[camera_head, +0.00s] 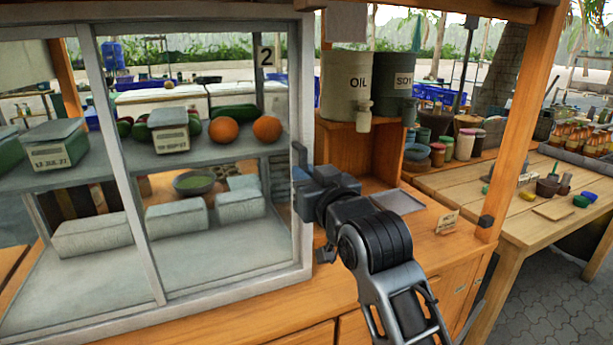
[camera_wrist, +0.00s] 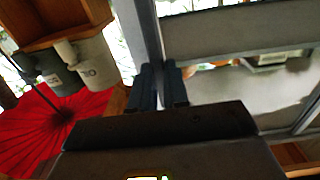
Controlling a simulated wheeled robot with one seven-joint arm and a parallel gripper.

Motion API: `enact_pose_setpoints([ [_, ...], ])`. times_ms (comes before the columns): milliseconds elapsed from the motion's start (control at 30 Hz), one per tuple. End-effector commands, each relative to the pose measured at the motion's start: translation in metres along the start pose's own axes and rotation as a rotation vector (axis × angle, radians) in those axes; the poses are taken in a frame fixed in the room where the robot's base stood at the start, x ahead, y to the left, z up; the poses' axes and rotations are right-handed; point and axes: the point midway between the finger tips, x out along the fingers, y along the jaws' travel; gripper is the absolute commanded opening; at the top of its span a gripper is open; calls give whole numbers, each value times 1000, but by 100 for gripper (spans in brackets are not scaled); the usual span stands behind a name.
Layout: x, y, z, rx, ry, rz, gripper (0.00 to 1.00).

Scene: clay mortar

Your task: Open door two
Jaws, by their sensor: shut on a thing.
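My gripper (camera_head: 301,178) is at the cabinet's right edge, about halfway up. In the wrist view, its two dark fingers (camera_wrist: 162,88) are close together at a grey upright (camera_wrist: 143,30), shut on what appears to be the handle of door two. The fingers hide most of the held part. The door appears closed, with its pane covering the right half of the front.
Behind the glass are a shelf (camera_head: 90,165) with boxes, oranges (camera_head: 224,130) and green produce, and a bowl (camera_head: 194,182) below. A wooden post (camera_head: 530,110) rises farther right.

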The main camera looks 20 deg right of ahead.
Motion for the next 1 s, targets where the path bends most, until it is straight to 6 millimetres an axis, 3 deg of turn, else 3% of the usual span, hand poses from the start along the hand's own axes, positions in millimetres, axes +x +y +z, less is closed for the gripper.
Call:
enact_pose_setpoints([
  [367,0,-1,0,0,0,0,0],
  [533,0,-14,0,-1,0,-4,0],
  [667,0,-40,0,-1,0,-8,0],
  [1000,0,-136,3,0,3,-8,0],
])
